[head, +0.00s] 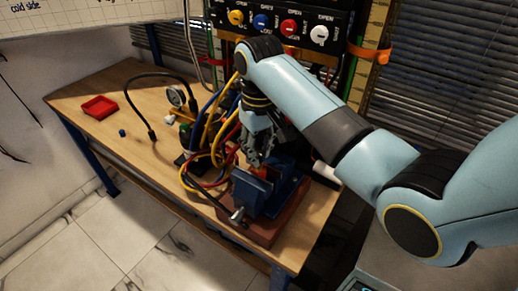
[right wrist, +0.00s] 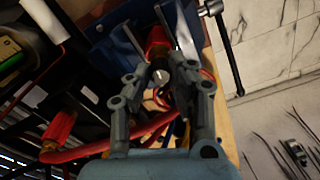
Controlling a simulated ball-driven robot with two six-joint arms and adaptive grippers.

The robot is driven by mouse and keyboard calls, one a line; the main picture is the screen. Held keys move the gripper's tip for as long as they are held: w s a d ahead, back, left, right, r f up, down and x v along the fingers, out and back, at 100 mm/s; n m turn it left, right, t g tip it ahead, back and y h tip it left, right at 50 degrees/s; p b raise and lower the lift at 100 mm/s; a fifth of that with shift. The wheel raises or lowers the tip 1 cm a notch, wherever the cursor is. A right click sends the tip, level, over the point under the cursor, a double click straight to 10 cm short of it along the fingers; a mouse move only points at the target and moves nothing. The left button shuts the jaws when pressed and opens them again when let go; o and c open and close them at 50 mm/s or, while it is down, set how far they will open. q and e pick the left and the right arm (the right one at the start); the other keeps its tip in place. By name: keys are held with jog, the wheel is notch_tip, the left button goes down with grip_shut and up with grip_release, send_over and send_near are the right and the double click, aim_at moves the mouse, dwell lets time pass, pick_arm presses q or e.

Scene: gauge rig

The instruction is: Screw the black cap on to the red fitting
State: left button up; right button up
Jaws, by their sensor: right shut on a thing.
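My right gripper (head: 256,155) reaches down just above the blue vise (head: 250,192) on the bench. In the right wrist view, my right gripper (right wrist: 158,65) has its fingers on either side of a dark piece (right wrist: 159,57), which looks like the black cap, and is shut on it. The red fitting (right wrist: 157,36) is right beyond this piece, by the vise jaws. The two look in line and close together; I cannot tell whether the threads meet. In the head view the gripper hides most of the cap and fitting. My left gripper is not in view.
Yellow, blue and red hoses (head: 215,135) crowd the left of the vise, with a pressure gauge (head: 176,96) behind. The vise handle (head: 237,214) sticks out in front.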

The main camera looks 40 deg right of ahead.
jog(key=shift+s+f, duration=0.1)
jog(key=m, duration=0.4)
jog(key=shift+a+m, duration=0.1)
jog(key=shift+m, duration=0.5)
jog(key=shift+m, duration=1.5)
jog(key=o, duration=0.6)
jog(key=shift+o, duration=0.6)
jog(key=o, duration=0.5)
jog(key=shift+c, duration=0.2)
